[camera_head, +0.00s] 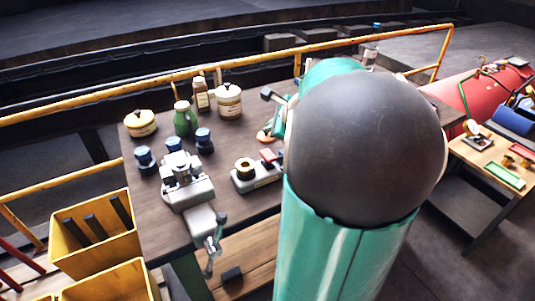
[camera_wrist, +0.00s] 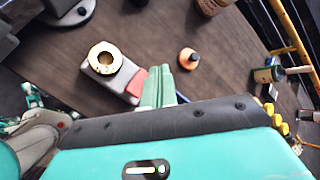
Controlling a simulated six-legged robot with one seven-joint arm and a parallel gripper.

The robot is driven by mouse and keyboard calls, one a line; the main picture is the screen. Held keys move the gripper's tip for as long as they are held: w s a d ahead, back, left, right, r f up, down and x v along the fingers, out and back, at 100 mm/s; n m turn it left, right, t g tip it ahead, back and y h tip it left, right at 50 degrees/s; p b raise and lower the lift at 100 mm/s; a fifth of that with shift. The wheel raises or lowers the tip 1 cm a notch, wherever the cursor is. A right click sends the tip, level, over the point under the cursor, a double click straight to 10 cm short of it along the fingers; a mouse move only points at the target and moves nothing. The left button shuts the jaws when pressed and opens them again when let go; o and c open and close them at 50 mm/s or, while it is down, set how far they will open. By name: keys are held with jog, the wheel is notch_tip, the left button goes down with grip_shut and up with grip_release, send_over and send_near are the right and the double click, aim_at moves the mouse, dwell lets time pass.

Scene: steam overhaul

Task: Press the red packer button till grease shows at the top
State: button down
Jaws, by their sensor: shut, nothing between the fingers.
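The packer (camera_head: 254,176) is a grey block on the brown workbench, with a brass ring on its left part and a red button (camera_head: 268,155) at its right end. In the wrist view the brass ring (camera_wrist: 104,58) shows from above, its middle open, and the red button (camera_wrist: 137,82) lies just left of my gripper (camera_wrist: 163,78). My green fingers are shut and empty. Their tips appear right beside the button; I cannot tell whether they touch it. No grease can be made out at the ring. My arm hides much of the bench's right side in the head view.
A vise (camera_head: 186,185) stands left of the packer. Blue-capped jars, a green bottle (camera_head: 185,118) and cream tins (camera_head: 229,101) stand behind. An orange, black-topped object (camera_wrist: 189,58) is close to my fingers. Yellow bins (camera_head: 95,230) and a yellow rail (camera_head: 80,105) edge the bench.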

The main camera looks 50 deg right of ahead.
aim_at(268, 153)
jog(key=shift+f, duration=3.35)
jog(key=shift+a+f, duration=0.1)
jog(key=shift+f, duration=0.3)
jog(key=shift+f, duration=1)
dwell(0.4)
jog(key=shift+r, duration=1.45)
jog(key=shift+r, duration=2.5)
